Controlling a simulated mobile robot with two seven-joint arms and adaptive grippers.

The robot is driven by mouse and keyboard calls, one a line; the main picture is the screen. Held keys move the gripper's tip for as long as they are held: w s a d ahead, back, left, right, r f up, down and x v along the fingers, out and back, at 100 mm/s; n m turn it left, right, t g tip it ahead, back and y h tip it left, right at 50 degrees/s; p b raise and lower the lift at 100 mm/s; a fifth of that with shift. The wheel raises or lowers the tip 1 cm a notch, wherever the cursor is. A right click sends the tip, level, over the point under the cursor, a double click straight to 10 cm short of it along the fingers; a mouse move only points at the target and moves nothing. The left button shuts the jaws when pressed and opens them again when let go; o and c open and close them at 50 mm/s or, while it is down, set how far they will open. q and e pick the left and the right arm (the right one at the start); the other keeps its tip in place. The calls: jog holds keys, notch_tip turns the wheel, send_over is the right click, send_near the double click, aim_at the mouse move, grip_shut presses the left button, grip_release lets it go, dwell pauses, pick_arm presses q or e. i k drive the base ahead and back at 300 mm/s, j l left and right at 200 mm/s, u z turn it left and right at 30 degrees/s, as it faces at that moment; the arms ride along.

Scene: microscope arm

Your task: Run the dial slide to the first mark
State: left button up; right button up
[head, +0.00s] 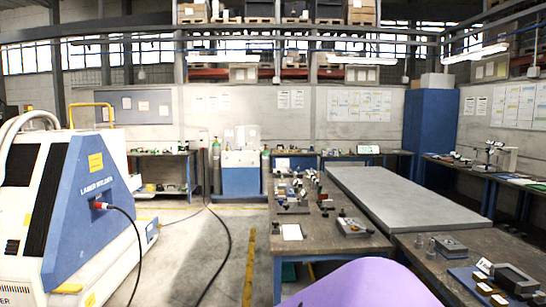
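Neither of my grippers is in view. I cannot pick out the dial slide or its marks with certainty at this size. Several small dark instruments (291,190) stand in a row along the left side of the near workbench (318,225). A grey box-like device (355,227) with dark parts on top sits near that bench's front right. A microscope-like stand (491,152) is on the far right bench, small and far off.
A large grey slab table (400,195) adjoins the workbench on its right. More devices (505,281) lie at the lower right. A blue and white laser welder (75,205) stands at left, its black cable trailing. Open floor (190,240) lies between welder and workbench.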

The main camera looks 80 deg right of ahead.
aim_at(458, 163)
jog(key=z, duration=4.2)
jog(key=i+l+z, duration=0.15)
jog(key=l, duration=0.2)
jog(key=l+z, duration=0.15)
jog(key=l, duration=0.15)
jog(key=i+l+z, duration=0.15)
jog(key=l, duration=0.15)
jog(key=i+l+z, duration=0.25)
jog(key=l+z, duration=0.2)
jog(key=i+l+z, duration=0.3)
jog(key=l+z, duration=0.2)
jog(key=i+l, duration=0.15)
jog(key=i, duration=0.3)
jog(key=i+l, duration=0.15)
jog(key=i, duration=0.35)
jog(key=i+l+z, duration=0.1)
jog(key=i, duration=0.35)
jog(key=i+l+u, duration=0.15)
jog(key=i, duration=1.45)
